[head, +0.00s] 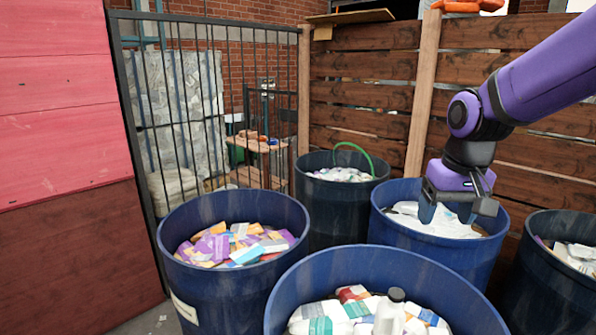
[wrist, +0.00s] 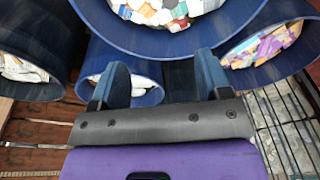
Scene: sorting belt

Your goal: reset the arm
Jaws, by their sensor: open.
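My gripper (head: 452,212) hangs at the end of my purple arm on the right of the head view. It is over the mouth of a blue barrel (head: 385,235) that holds white items (head: 425,222). The fingers point down and are apart, and I see nothing between them. In the wrist view my gripper (wrist: 162,75) shows two blue-grey fingers spread wide, with the same barrel (wrist: 125,57) partly hidden behind the left finger.
Other barrels stand close around: one with colourful boxes (head: 172,225), one in front with bottles and packs (head: 290,300), a dark one behind (head: 318,215), and one at the right edge (head: 530,285). A wooden fence (head: 365,65) and barred gate (head: 205,110) stand behind.

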